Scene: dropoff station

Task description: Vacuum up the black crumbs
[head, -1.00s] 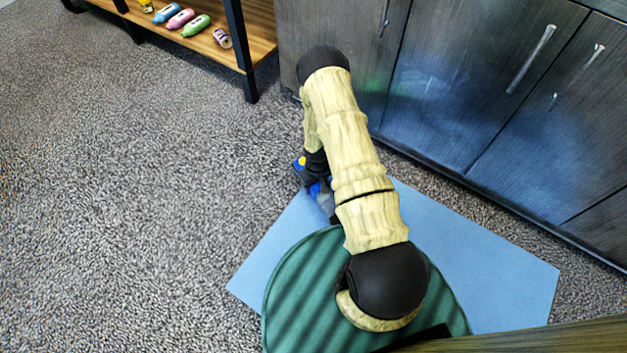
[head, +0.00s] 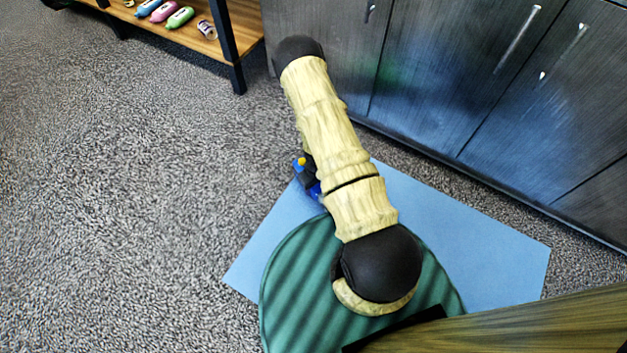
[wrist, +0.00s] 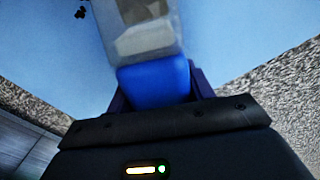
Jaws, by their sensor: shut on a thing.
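My gripper (wrist: 158,92) is shut on a handheld vacuum (wrist: 153,80). The vacuum has a blue body and a clear, greyish front part that runs toward the top of the wrist view. In the head view, a bit of the blue vacuum (head: 314,190) shows beside my arm, with a yellow spot near it; my arm hides the rest. Black crumbs (wrist: 81,12) lie on the blue mat (wrist: 235,35) at the top left of the wrist view, left of the vacuum. The mat (head: 490,245) also shows in the head view, where I see no crumbs.
Dark cabinets (head: 470,80) with metal handles stand along the back right. A wooden shelf (head: 195,38) with several small bottles is at the top left. Grey carpet (head: 130,190) lies open to the left. My green base covers part of the mat.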

